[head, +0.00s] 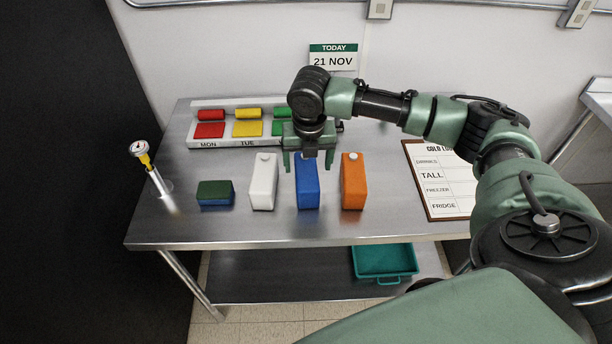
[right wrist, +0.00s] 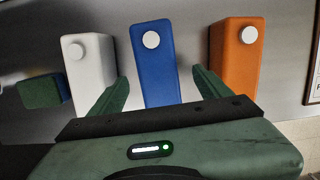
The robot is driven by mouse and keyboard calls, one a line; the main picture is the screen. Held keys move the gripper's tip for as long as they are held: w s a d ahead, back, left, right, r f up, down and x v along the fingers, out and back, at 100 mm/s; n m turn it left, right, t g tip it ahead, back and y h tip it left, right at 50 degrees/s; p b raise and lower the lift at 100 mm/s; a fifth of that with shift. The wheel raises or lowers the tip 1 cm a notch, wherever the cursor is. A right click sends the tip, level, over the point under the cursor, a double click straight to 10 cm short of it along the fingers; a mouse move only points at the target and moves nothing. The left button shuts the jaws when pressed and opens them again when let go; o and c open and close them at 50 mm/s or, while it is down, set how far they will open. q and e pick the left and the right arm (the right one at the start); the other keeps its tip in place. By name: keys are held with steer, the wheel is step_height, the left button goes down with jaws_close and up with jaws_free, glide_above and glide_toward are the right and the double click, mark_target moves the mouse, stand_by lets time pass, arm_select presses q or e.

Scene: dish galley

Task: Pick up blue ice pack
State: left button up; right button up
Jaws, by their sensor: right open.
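The blue ice pack (head: 307,190) stands upright on the steel table, between a white pack (head: 263,185) and an orange pack (head: 353,184). My right gripper (head: 308,170) is open above and behind it in the head view. In the right wrist view the blue ice pack (right wrist: 154,62), with a round white cap, lies between the two green fingers of my right gripper (right wrist: 158,88), a little beyond their tips. I see no contact. My left gripper is not in view.
A green-topped blue sponge-like block (head: 215,194) lies left of the white pack. A thermometer (head: 150,165) stands at the table's left. Behind is a tray of coloured labels (head: 195,141); a clipboard (head: 432,208) lies right. A teal bin (head: 385,262) sits on the lower shelf.

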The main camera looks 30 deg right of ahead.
mark_target(306, 170)
steer(key=f, duration=0.2)
steer(key=w+f, duration=0.1)
steer(key=shift+d+f+p, duration=0.1)
steer(key=shift+f+p, duration=0.25)
steer(key=shift+f, duration=0.2)
steer(key=shift+s, duration=0.1)
steer(key=shift+r, duration=0.1)
jaws_close()
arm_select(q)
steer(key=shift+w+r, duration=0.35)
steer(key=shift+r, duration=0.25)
